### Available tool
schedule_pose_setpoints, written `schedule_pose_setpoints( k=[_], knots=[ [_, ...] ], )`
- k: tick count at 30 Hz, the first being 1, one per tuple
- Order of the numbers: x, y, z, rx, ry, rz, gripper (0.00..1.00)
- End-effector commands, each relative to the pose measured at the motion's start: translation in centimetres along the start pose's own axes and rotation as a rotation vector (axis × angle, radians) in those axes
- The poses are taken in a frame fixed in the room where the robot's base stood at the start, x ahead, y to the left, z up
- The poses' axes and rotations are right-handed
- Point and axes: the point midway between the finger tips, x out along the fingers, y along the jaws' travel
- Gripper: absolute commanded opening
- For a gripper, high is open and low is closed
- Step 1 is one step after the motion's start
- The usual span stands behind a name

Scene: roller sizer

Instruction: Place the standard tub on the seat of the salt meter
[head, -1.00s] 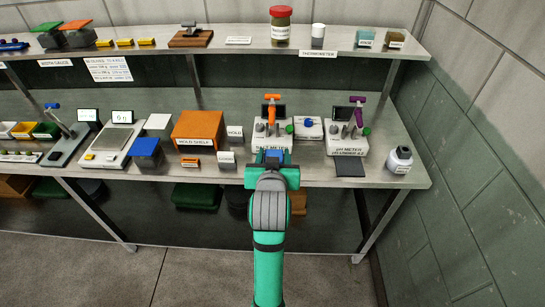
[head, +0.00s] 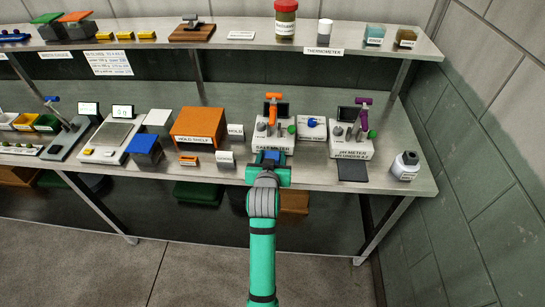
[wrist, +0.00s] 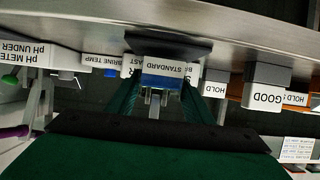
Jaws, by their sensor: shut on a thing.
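The salt meter (head: 262,143) is a white box with an orange-handled clamp (head: 273,97), a dark screen and a green knob, near the bench's front edge. My gripper (head: 269,161) is in front of it and partly covers its label. In the wrist view my gripper (wrist: 157,100) is shut on the standard tub (wrist: 163,85), a small blue tub with a white label that reads upside down there. The tub's blue top (head: 270,155) shows between the fingers in the head view. I cannot tell the gap between tub and meter.
The orange hold shelf (head: 200,127) and a white block (head: 226,159) are left. An upper shelf (head: 230,45) runs above.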

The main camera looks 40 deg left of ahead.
Motion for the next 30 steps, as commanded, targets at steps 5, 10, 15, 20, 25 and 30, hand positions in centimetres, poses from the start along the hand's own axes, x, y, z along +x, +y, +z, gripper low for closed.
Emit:
schedule_pose_setpoints(
  k=[5, 10, 15, 20, 25, 30],
  knots=[
    [0.1, -0.2, 0.4, -0.001, 0.001, -0.003, 0.22],
    [0.1, -0.3, 0.4, -0.002, 0.001, -0.004, 0.22],
    [0.2, -0.4, 0.7, -0.002, 0.001, -0.005, 0.59],
    [0.2, -0.1, 0.7, -0.001, 0.001, -0.002, 0.66],
    [0.2, -0.2, 0.6, -0.001, 0.001, -0.002, 0.66],
    [-0.9, -0.1, 0.4, -0.002, 0.001, -0.002, 0.66]
  ],
)
